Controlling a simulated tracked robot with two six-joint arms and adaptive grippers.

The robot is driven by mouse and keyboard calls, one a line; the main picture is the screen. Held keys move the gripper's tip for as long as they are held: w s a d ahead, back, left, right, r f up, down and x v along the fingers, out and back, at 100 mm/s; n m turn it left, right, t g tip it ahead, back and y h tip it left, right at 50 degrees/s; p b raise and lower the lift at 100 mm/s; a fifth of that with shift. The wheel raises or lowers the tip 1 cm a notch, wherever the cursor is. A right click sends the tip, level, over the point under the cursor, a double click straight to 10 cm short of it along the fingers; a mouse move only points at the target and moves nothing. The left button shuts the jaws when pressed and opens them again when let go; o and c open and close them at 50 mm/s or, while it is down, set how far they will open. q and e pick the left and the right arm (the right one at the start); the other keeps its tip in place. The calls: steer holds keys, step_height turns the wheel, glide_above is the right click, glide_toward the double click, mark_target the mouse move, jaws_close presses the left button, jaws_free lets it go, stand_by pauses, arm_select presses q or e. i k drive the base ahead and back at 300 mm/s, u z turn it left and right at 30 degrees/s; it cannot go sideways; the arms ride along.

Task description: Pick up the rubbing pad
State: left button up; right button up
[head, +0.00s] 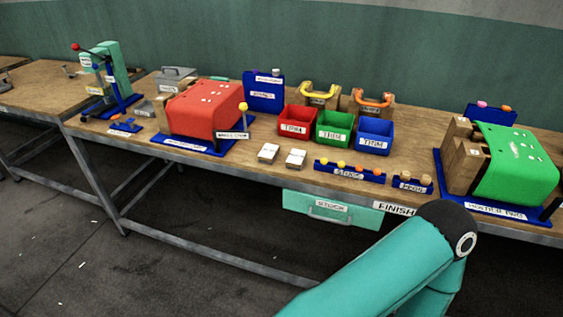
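I cannot tell for certain which thing is the rubbing pad, as the small labels are too blurred to read. Two small pale-topped blocks, a left block (268,153) and a right block (296,158), lie side by side near the front edge of the workbench (240,170). A small flat blue item (125,125) lies left of the red press (203,108). A teal arm of mine reaches in from the bottom, well in front of the bench; its gripper does not show. Neither gripper is in view.
Red (294,124), green (334,130) and blue (375,136) bins stand mid-bench. Blue racks of small pegs (350,171) line the front edge. A green press (515,163) stands at right. A teal drawer (330,211) hangs below. A green lever press (113,66) stands far left.

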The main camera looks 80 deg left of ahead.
mark_target(297, 158)
steer(key=z, duration=0.75)
steer(key=i, duration=0.1)
steer(key=u, duration=2.85)
steer(key=i, duration=0.7)
steer(key=k, duration=0.8)
steer(key=u, duration=0.2)
steer(key=i, duration=0.85)
steer(key=z, duration=0.1)
